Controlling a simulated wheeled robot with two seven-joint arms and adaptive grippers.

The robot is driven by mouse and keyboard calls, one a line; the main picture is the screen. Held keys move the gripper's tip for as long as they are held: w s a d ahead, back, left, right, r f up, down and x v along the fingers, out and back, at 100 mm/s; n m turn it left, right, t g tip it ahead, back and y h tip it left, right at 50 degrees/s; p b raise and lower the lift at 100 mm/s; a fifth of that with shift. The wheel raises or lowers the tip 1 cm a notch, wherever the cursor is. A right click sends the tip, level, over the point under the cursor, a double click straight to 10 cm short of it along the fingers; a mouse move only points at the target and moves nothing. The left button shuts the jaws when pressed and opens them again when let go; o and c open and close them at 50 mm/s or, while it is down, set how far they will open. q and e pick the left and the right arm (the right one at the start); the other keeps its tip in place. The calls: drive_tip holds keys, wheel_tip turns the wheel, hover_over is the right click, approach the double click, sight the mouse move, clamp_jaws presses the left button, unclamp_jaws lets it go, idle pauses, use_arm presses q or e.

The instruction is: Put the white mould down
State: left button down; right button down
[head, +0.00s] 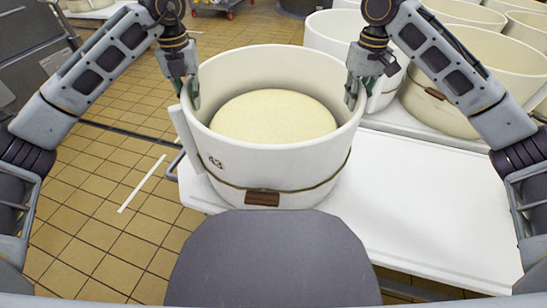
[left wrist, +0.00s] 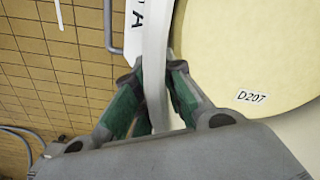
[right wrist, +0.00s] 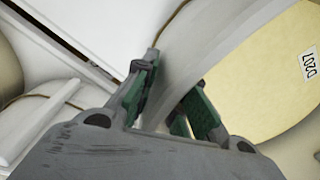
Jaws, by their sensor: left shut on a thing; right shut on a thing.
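The white mould (head: 290,165) is a round, upright tub marked 43, with a cord and a brown block low on its front. It holds a pale cheese disc (head: 273,116), whose D207 label shows in both wrist views. My left gripper (head: 194,95) is shut on the mould's left rim, and my right gripper (head: 352,95) is shut on its right rim. In the left wrist view the rim (left wrist: 156,40) runs between the fingers. The mould is over the left part of the white table (head: 420,215); I cannot tell whether its base touches it.
More white moulds (head: 327,38) stand close behind and to the right, on the table's far part. The table's right front is bare. Tiled floor (head: 95,190) lies open to the left. A dark rounded surface is in the foreground.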

use_arm(q)
drive_tip(key=shift+w+a+f+b, duration=0.1)
drive_tip(key=shift+a+f+b, duration=0.15)
drive_tip(key=shift+f+b, duration=0.2)
use_arm(e)
drive_tip(key=shift+d+f, duration=0.1)
drive_tip(key=shift+f, duration=0.4)
use_arm(q)
drive_tip(key=c, duration=1.5)
unclamp_jaws()
drive_tip(key=shift+r, duration=0.1)
use_arm(e)
drive_tip(key=c, duration=1.5)
unclamp_jaws()
drive_tip(key=shift+s, duration=0.1)
use_arm(q)
drive_tip(key=shift+d, duration=0.15)
use_arm(e)
drive_tip(key=shift+o, duration=0.2)
use_arm(q)
drive_tip(key=shift+r, duration=0.1)
drive_tip(key=shift+r, duration=5.8)
use_arm(e)
drive_tip(key=shift+r, duration=0.2)
drive_tip(key=shift+r, duration=5.8)
